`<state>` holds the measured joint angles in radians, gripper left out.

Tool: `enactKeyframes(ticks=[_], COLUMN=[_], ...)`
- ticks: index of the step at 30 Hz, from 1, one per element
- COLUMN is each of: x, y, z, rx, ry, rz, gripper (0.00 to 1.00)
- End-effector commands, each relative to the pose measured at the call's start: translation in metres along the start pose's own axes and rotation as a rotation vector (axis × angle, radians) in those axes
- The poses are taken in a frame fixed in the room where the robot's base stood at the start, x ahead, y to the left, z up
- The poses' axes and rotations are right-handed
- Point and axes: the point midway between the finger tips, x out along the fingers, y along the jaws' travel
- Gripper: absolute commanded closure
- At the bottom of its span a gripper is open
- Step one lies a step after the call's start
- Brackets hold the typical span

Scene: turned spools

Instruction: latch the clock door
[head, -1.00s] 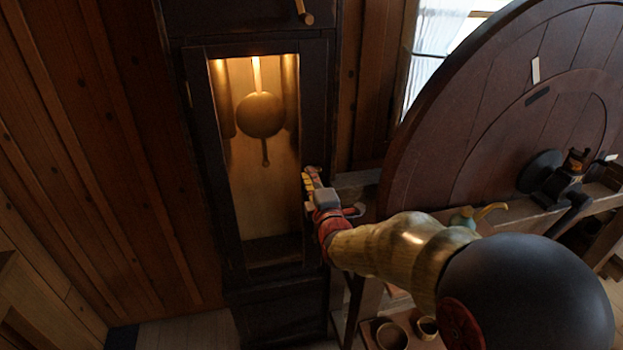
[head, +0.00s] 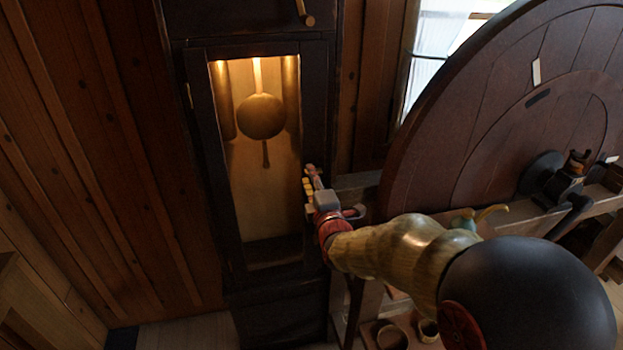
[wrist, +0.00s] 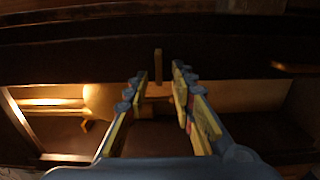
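The tall dark clock case (head: 280,305) stands in the middle of the head view. Its glazed door (head: 315,110) has a dark frame and looks flush or nearly flush with the case; I cannot tell if a small gap is left. Behind the glass hangs a lit brass pendulum (head: 261,116). My gripper (head: 311,182) is at the right stile of the door, about mid-height. In the wrist view, my gripper (wrist: 161,88) has its fingers apart. A small wooden tab (wrist: 158,62), perhaps the latch, shows between and beyond the fingertips, with no clear contact.
A large round wooden wheel (head: 430,130) and a bench (head: 600,205) fill the right side, close to my arm. Small bowls (head: 390,335) sit low beside the clock. A plank wall (head: 90,150) is at the left. A wooden peg (head: 304,13) juts out above the door.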

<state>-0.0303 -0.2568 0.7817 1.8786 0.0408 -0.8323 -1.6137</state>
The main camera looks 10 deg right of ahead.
Motion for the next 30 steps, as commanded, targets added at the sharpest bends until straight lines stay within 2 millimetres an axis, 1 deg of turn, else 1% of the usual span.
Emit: enactKeyframes(ticks=[5,8,11,21,24,27,30], x=[-0.002,-0.009,-0.023,-0.086,-0.100,-0.110,-0.117], y=[0.001,0.001,0.002,0.001,0.001,0.000,0.000], z=[0.000,0.000,0.000,0.000,0.000,0.000,0.000], rx=[0.000,0.000,0.000,0.000,0.000,0.000,0.000], ry=[0.000,0.000,0.000,0.000,0.001,0.001,0.001], rz=[0.001,0.002,0.002,0.002,0.001,0.001,0.001], gripper=[0.75,0.75,0.75,0.75,0.75,0.75,0.75])
